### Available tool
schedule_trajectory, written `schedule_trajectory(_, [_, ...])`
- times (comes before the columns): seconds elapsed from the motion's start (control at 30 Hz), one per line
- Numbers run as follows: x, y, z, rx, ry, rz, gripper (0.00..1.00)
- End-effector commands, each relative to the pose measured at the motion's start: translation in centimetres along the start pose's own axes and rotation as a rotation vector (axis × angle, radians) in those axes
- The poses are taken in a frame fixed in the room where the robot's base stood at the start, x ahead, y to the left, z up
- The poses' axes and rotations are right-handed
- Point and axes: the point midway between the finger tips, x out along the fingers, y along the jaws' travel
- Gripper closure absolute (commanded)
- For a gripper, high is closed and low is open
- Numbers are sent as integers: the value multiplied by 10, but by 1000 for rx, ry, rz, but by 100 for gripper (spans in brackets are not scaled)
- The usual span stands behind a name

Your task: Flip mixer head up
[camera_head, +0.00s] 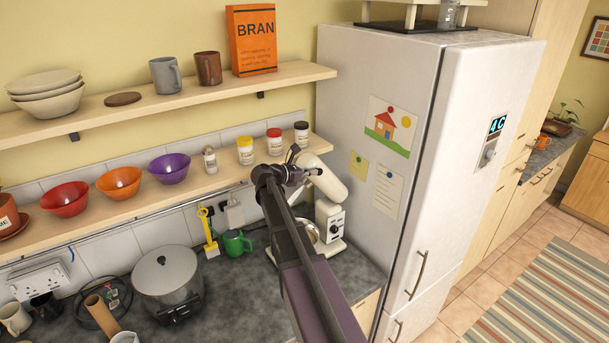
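A cream stand mixer (331,222) stands on the dark counter beside the fridge. Its rounded head (327,183) slants down to the right from beneath the shelf, and my arm hides part of it. A metal bowl (311,231) at its base is partly covered by my arm. My dark gripper (305,166) is at the upper left end of the head, just below the shelf jars. It overlaps the head in this view; I cannot tell whether it touches. Its fingers are small and partly hidden, so their opening is unclear.
The lower shelf (215,180) runs close above the mixer and carries bowls and jars. A white fridge (400,150) stands close on the right. A green watering can (236,243) and a large pot (167,280) are on the counter to the left.

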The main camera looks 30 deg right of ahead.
Motion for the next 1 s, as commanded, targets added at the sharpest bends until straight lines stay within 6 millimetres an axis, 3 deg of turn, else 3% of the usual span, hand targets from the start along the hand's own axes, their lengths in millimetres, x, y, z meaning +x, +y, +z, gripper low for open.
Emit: schedule_trajectory(1.0, [6, 0, 9, 1, -4, -1, 100])
